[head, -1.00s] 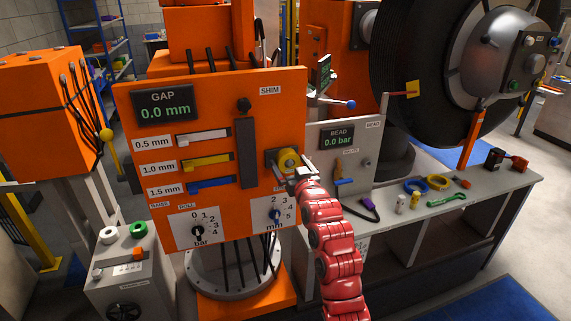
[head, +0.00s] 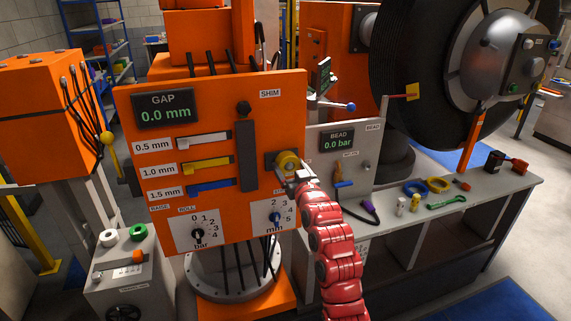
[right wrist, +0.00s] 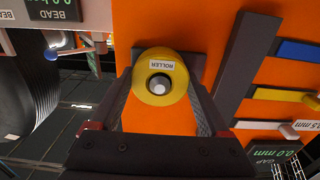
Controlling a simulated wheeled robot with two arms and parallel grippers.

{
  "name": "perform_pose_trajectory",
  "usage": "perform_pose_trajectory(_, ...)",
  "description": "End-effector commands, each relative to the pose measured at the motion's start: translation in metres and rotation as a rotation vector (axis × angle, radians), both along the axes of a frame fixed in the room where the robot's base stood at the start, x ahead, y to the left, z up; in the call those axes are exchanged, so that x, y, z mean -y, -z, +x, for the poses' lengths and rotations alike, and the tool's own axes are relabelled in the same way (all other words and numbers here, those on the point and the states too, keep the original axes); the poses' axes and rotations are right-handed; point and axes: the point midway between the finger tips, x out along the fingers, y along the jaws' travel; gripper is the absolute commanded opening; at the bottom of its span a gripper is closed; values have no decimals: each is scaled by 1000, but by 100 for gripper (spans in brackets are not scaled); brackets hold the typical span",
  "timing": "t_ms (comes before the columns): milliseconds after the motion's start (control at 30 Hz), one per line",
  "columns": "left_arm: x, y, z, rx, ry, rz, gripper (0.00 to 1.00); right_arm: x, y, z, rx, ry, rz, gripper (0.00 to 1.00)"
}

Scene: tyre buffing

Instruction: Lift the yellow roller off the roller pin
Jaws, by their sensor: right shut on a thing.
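The yellow roller (head: 287,162) is at the right side of the orange panel, in front of a grey mount. It also shows in the right wrist view (right wrist: 161,78), with a "ROLLER" label and the grey pin end (right wrist: 159,85) visible in its centre. My right gripper (head: 294,176) is shut on the roller, with a finger on each side of it in the right wrist view (right wrist: 161,95). I cannot tell how far along the pin the roller sits. My left gripper is not in view.
The orange panel (head: 220,110) carries shim slides, dials and a gap display reading 0.0 mm. Right of it stands the grey bead panel (head: 350,160) with a blue-handled lever. A bench (head: 480,200) holds rings and small tools. The large tyre (head: 400,60) is behind.

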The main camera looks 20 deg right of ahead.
Motion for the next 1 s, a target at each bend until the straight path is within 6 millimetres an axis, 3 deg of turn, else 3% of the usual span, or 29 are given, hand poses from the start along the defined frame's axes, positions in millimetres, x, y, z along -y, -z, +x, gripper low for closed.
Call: perform_pose_trajectory(1000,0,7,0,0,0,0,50,1,2,-21,-2,0,1,0)
